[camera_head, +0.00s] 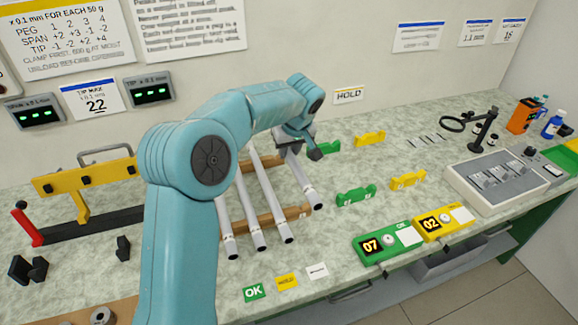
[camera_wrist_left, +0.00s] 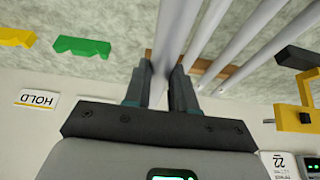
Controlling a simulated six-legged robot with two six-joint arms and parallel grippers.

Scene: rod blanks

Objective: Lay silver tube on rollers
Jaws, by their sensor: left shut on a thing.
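Several silver tubes lie side by side on a wooden rack (camera_head: 265,218) in the head view. My left gripper (camera_head: 298,148) is shut on the rightmost silver tube (camera_head: 304,183) near its far end. In the left wrist view the held tube (camera_wrist_left: 176,35) runs between the two fingers (camera_wrist_left: 163,72). The tube's near end is beside the right end of the rack's front rail; I cannot tell whether it touches the rail. I cannot pick out the rollers with certainty. My right gripper is not in view.
Green notched supports (camera_head: 357,195) and yellow ones (camera_head: 408,180) stand to the right of the rack. Green and yellow counters (camera_head: 385,243) sit at the front edge. A grey device (camera_head: 505,180) stands farther right. A yellow bar fixture (camera_head: 85,177) stands at left.

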